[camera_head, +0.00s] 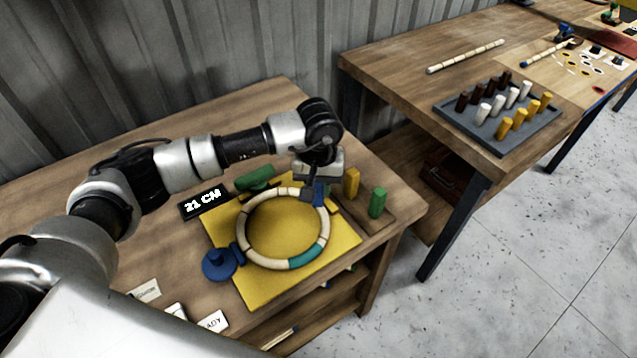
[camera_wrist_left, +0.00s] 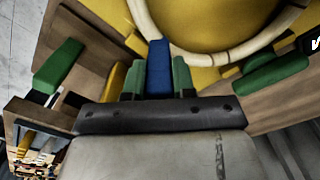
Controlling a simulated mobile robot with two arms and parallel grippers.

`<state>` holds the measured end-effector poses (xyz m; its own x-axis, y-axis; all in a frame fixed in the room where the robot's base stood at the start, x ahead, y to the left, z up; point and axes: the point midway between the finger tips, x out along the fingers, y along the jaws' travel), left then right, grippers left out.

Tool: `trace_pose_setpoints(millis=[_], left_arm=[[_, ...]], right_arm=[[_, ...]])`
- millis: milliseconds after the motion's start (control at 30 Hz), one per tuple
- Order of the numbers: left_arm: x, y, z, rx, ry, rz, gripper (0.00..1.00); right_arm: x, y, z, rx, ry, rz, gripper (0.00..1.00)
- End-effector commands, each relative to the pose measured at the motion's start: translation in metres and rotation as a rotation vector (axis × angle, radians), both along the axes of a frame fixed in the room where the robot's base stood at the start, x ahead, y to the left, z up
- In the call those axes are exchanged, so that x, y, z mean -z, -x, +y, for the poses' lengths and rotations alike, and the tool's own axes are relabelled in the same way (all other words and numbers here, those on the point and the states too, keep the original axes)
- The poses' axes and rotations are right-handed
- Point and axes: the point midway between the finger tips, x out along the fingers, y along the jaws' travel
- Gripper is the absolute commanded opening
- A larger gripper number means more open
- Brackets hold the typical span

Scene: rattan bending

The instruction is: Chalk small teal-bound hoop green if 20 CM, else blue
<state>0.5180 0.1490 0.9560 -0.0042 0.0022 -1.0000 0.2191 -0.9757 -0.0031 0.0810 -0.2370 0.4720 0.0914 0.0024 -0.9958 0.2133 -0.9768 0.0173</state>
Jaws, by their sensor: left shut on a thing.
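The hoop (camera_head: 246,212) is pale segmented rattan with a teal binding (camera_head: 303,257) at its front right. It lies on a yellow board, and part of its rim shows in the left wrist view (camera_wrist_left: 228,55). A black display (camera_head: 203,203) behind it reads "21 CM". My left gripper (camera_head: 316,188) is at the hoop's back right edge, shut on a blue chalk stick (camera_wrist_left: 158,68), which stands between its fingers. Whether the chalk touches the hoop I cannot tell. A green chalk (camera_head: 377,203) and a yellow chalk (camera_head: 351,182) stand to the right. My right gripper is out of view.
The yellow board (camera_head: 335,246) lies on a wooden table. A blue round-based piece (camera_head: 218,265) sits at the hoop's left, a green piece (camera_head: 255,178) behind it. Small labels (camera_head: 213,321) lie in front. A second table at right holds a peg tray (camera_head: 480,138).

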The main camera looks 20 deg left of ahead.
Motion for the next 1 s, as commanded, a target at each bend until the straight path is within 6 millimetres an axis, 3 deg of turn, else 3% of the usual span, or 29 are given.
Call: trace_pose_setpoints(millis=[700, 1000], left_arm=[[-0.061, -0.002, 0.000, -0.001, 0.002, -0.007, 0.10], [-0.069, -0.001, 0.000, -0.001, 0.002, -0.006, 0.10]], right_arm=[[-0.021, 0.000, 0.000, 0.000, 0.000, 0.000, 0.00], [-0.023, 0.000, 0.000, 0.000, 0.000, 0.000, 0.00]])
